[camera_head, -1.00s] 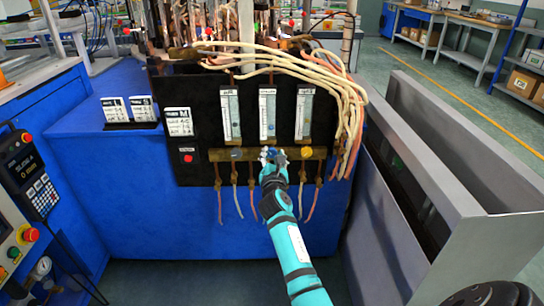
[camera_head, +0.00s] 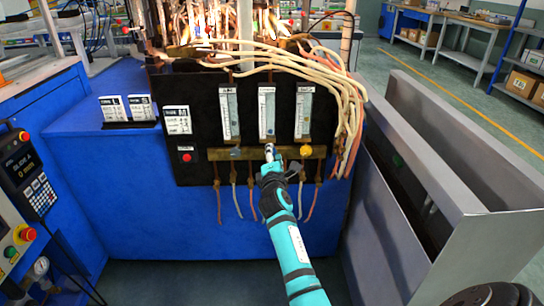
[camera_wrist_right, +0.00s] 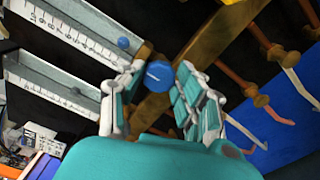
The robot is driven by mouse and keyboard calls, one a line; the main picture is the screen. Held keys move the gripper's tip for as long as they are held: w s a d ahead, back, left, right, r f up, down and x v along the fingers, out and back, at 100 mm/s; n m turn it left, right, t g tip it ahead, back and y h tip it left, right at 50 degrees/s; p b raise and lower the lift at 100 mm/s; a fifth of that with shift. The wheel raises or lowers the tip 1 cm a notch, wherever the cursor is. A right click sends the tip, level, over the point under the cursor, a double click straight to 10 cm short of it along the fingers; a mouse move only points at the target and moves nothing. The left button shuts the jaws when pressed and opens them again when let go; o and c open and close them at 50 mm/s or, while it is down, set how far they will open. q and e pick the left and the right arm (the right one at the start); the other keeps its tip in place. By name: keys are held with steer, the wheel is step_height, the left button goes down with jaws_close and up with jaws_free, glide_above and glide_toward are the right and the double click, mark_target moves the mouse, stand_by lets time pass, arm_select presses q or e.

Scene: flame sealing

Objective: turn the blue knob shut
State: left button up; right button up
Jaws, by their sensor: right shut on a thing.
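In the right wrist view a round blue knob (camera_wrist_right: 158,76) with a white line on its face sits between the two fingers of my right gripper (camera_wrist_right: 163,68). The line is slanted. In the head view my right gripper (camera_head: 271,155) is at the middle of the brass bar (camera_head: 252,154) on the black panel, below the middle scale tube, and covers most of what it holds. It is shut on the blue knob. My left gripper is not in view.
Scale tubes (camera_head: 267,112) rise above the bar, and thin hoses and pipes hang below it. Pale hoses (camera_head: 352,110) run down the panel's right side. A red button (camera_head: 187,157) is at left. A grey metal trough (camera_head: 420,150) stands at right.

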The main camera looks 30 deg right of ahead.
stand_by(0.5)
steer(key=o, duration=1.1)
steer(key=v, duration=1.2)
steer(key=shift+f, duration=0.1)
